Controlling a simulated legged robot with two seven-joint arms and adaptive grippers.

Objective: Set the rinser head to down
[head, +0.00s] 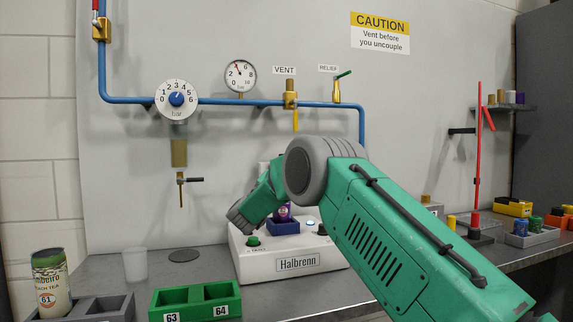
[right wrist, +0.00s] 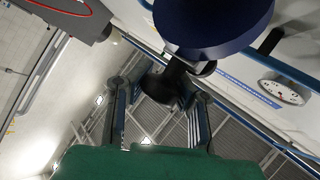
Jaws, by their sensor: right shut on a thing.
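My right arm comes in from the right in the head view and bends over the white Halbrenn unit (head: 296,263). I cannot make out its fingers there. In the right wrist view my right gripper (right wrist: 160,97) is shut on a black handle (right wrist: 162,88) between its fingers. The handle joins a dark blue round part (right wrist: 212,22), which seems to be the rinser head. The head view does not clearly show the rinser head, so I cannot tell its setting. My left gripper is out of view.
On the unit are a green knob (head: 253,241) and a purple can (head: 282,213) in a blue holder. A green tray (head: 195,312), a can (head: 50,283) and a clear cup (head: 134,264) stand at left. Blue pipe (head: 130,100) and a gauge (head: 240,76) line the wall.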

